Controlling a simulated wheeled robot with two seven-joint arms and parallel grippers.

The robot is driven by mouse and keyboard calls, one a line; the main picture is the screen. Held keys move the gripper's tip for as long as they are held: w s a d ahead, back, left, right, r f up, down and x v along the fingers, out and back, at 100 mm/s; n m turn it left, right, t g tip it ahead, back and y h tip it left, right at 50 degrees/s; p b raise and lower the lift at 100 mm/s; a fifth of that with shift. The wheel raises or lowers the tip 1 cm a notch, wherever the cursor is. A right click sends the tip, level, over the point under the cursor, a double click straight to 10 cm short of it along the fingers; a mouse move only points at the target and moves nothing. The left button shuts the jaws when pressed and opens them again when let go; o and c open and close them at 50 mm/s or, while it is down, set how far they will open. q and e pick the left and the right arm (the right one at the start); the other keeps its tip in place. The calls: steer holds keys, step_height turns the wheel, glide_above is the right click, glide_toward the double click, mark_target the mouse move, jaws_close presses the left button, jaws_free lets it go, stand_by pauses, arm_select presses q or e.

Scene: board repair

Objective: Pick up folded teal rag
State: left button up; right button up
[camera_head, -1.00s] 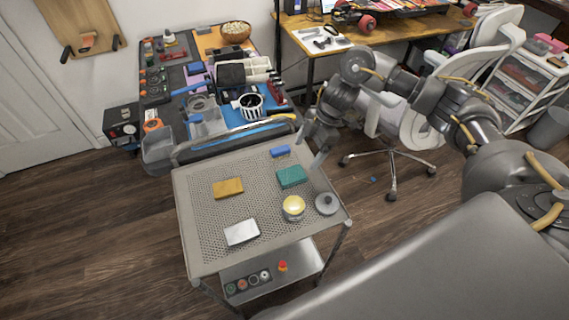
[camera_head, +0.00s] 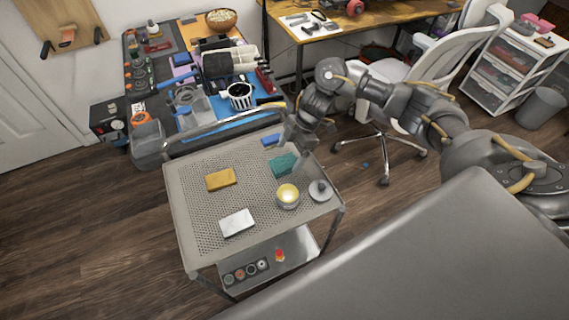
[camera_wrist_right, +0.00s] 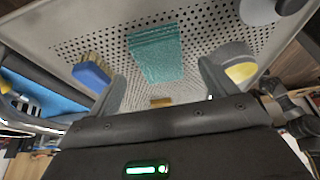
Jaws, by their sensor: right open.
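The folded teal rag (camera_head: 284,165) lies flat on the perforated top of the grey cart (camera_head: 190,222), toward its right side. My right gripper (camera_head: 296,146) is at the rag's far right edge in the head view, close above the cart top. In the right wrist view the rag (camera_wrist_right: 155,54) lies ahead between the two spread fingers of the right gripper (camera_wrist_right: 160,88), with a gap on both sides. The gripper is open and empty. I cannot tell its exact height above the rag. My left gripper is not in view.
A blue brush (camera_wrist_right: 92,74) lies beside the rag. A yellow-topped tin (camera_head: 287,196) and a grey round lid (camera_head: 320,190) stand near it. A cluttered workbench (camera_head: 190,135) stands behind the cart.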

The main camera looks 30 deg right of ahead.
mark_target(285, 162)
steer(key=shift+x, duration=1.8)
steer(key=c, duration=1.1)
steer(key=shift+o, duration=0.2)
steer(key=shift+r, duration=0.55)
steer(key=s+r, duration=1.1)
steer(key=s, duration=0.3)
steer(key=shift+d+r+p, duration=0.25)
steer(key=shift+r+p, duration=0.05)
steer(key=shift+r, duration=0.1)
